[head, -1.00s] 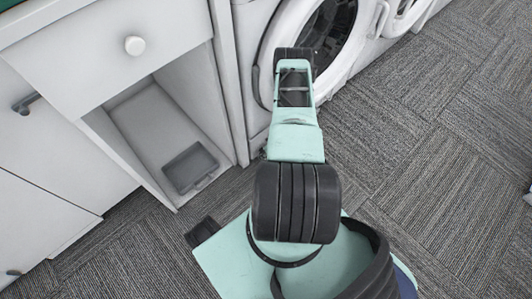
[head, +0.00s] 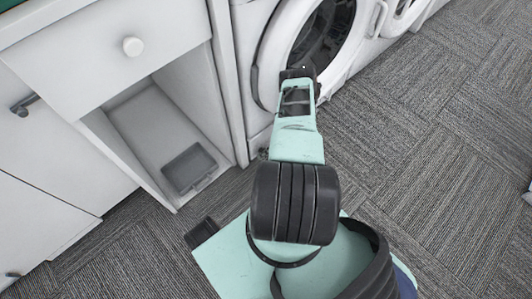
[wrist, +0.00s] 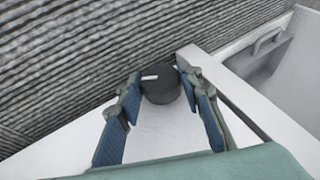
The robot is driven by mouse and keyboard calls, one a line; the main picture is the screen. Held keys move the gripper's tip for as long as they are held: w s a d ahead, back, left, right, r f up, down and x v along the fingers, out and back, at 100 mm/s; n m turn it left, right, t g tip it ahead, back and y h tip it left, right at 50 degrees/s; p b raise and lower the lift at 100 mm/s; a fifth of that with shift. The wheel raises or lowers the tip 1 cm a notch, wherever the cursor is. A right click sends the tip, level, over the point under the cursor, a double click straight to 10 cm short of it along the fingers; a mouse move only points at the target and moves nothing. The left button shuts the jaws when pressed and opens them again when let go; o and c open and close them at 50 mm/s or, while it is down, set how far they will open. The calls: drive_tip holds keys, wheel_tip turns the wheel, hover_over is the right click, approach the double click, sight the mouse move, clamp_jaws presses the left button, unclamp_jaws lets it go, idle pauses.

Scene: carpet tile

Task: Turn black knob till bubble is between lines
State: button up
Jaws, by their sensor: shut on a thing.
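In the wrist view a black round knob (wrist: 161,88) with a short white mark on its top stands on a pale white surface (wrist: 150,140). My gripper (wrist: 160,76) has its two blue-padded fingers on either side of the knob, shut on it near its top. In the head view my arm reaches forward to the front of the white washing machine (head: 262,30), and the fingers and knob are hidden. The bubble and its lines show in neither view.
A white cabinet with a drawer and round handle (head: 133,46) stands at left, with a grey tray (head: 189,168) in its open lower bay. Another round-door machine (head: 405,12) stands further right.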

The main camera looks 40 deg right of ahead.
drive_tip(key=shift+w+d+y, duration=0.1)
drive_tip(key=shift+w+y, duration=0.15)
drive_tip(key=shift+y, duration=0.15)
idle(0.4)
drive_tip(key=o, duration=1.2)
drive_tip(key=shift+s, duration=0.1)
drive_tip(key=v, duration=1.2)
drive_tip(key=shift+c, duration=0.2)
